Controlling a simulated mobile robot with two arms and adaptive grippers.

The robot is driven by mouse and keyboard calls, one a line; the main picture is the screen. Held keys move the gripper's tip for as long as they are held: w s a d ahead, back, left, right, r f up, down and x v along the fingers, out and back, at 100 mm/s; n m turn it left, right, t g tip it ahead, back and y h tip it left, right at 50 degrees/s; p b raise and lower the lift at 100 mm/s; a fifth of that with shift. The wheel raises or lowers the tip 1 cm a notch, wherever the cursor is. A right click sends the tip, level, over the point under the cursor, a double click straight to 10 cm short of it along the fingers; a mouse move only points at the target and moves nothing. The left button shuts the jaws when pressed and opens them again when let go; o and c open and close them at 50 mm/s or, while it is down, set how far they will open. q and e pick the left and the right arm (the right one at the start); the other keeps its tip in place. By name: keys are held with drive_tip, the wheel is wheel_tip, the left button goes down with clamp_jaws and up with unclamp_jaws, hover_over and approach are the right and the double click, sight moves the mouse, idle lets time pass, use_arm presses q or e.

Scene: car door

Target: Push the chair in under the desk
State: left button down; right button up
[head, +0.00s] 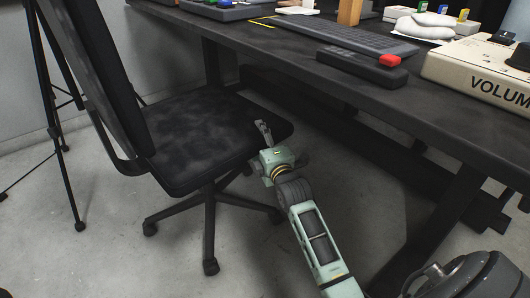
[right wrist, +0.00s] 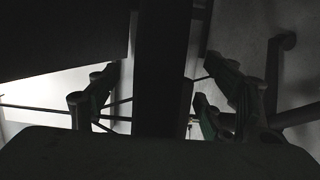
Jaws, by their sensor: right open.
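The black office chair has a dark seat (head: 205,135) and a tall backrest (head: 98,75), and stands on a wheeled star base. The black desk (head: 290,45) is behind and to the right; the seat's far right corner is near its front edge. My right gripper (head: 264,132) is open at the seat's right edge; its fingers overlap the seat in the picture, and contact cannot be told. In the right wrist view, the two fingers of the right gripper (right wrist: 160,95) are apart, with a dark upright bar between them in the picture. My left gripper is not in view.
A black tripod (head: 52,110) stands left of the chair. A desk leg (head: 445,215) is at the right. The floor in front is clear.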

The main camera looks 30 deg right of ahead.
drive_tip(key=shift+b+x, duration=0.35)
drive_tip(key=shift+x, duration=0.8)
drive_tip(key=shift+c, duration=0.2)
clamp_jaws()
